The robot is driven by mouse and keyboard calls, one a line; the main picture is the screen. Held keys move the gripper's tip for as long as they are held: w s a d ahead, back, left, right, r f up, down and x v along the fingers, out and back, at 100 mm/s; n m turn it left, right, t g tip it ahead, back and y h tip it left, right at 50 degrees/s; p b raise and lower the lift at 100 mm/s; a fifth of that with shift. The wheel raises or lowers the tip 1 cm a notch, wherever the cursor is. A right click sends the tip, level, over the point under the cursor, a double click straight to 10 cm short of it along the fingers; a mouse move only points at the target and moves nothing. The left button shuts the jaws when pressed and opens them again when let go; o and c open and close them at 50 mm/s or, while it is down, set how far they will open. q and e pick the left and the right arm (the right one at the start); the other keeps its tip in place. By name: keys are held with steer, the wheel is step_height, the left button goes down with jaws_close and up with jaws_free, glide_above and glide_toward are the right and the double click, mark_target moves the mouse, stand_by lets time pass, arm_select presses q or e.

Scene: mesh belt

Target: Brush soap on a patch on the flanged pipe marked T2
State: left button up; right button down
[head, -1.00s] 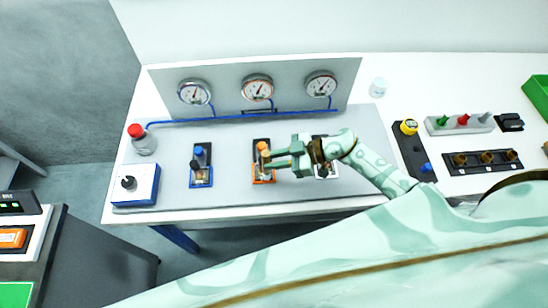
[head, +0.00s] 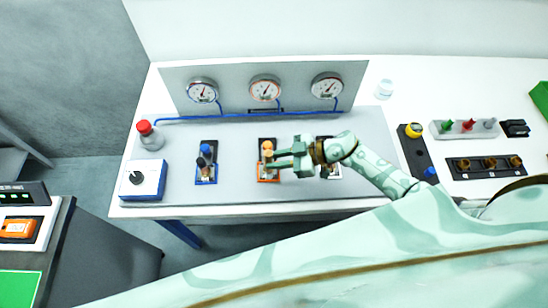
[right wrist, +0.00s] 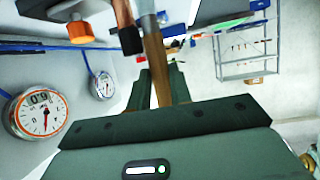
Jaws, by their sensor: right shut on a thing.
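My right gripper (head: 279,159) is at the orange-framed fitting (head: 268,176) in the middle of the bench panel. In the right wrist view its fingers (right wrist: 157,88) are shut on a brown handle (right wrist: 153,60) with a silvery part at its far end, which looks like a brush. Its tip is not clear. An orange-topped upright part (head: 267,150) stands at the fingertips. A blue-framed fitting (head: 206,178) stands to the left; a third, to the right, is mostly hidden by my gripper. No T2 mark is legible. My left gripper is not in view.
Three gauges (head: 265,88) and a blue tube (head: 230,117) stand behind the fittings. A black holder (head: 413,150) is right of the panel.

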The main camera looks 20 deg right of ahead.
steer(key=shift+w+a+p, duration=0.2)
steer(key=shift+a+p, duration=0.35)
steer(key=shift+p, duration=0.65)
steer(key=shift+s+d+f, duration=0.1)
steer(key=shift+s+d, duration=0.1)
steer(key=shift+d, duration=0.35)
stand_by(1.2)
steer(key=s+a+r+p, duration=0.1)
steer(key=s+r+p, duration=0.3)
steer(key=r+p, duration=0.3)
steer(key=shift+s+a+p, duration=0.2)
steer(key=shift+s+p, duration=0.15)
steer(key=shift+p, duration=0.4)
stand_by(0.3)
